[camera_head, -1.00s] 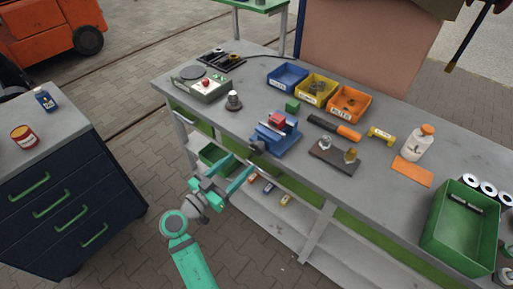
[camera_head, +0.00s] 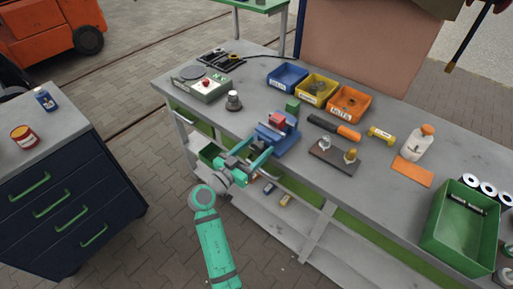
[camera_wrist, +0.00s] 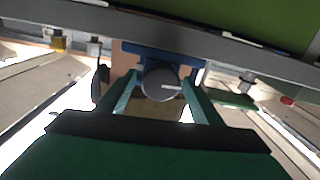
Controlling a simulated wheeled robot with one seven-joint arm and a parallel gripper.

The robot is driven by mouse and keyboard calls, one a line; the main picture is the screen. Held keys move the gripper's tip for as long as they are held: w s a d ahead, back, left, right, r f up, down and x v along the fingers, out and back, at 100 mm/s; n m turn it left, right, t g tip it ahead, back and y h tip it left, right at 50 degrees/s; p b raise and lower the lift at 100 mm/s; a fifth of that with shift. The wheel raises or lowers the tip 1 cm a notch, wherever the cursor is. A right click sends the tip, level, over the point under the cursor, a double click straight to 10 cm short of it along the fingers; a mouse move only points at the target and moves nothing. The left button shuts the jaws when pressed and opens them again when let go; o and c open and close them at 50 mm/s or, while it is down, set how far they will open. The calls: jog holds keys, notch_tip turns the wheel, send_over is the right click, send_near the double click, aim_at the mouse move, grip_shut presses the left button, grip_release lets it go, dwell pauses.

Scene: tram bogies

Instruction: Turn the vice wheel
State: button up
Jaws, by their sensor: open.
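My gripper (camera_head: 258,148) is at the wheel from the front. Its two green fingers are open, one on each side of the wheel in the wrist view (camera_wrist: 160,92). I cannot tell whether they touch it. In the head view the fingers largely cover the wheel.
The grey workbench (camera_head: 385,205) holds a green block (camera_head: 292,105), a dark plate with two fittings (camera_head: 333,157), an orange-and-black tool (camera_head: 333,126) and several bins behind. A lower shelf lies under the bench. A dark drawer cabinet (camera_head: 70,190) stands left.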

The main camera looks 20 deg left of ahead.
jog(key=shift+c, duration=0.4)
jog(key=c, duration=1)
jog(key=shift+n, duration=0.4)
jog(key=n, duration=0.4)
jog(key=shift+a+n, duration=0.1)
jog(key=shift+n, duration=0.2)
jog(key=n, duration=0.5)
jog(key=shift+a+f+n, duration=0.1)
jog(key=shift+f+n, duration=0.05)
jog(key=shift+n, duration=0.15)
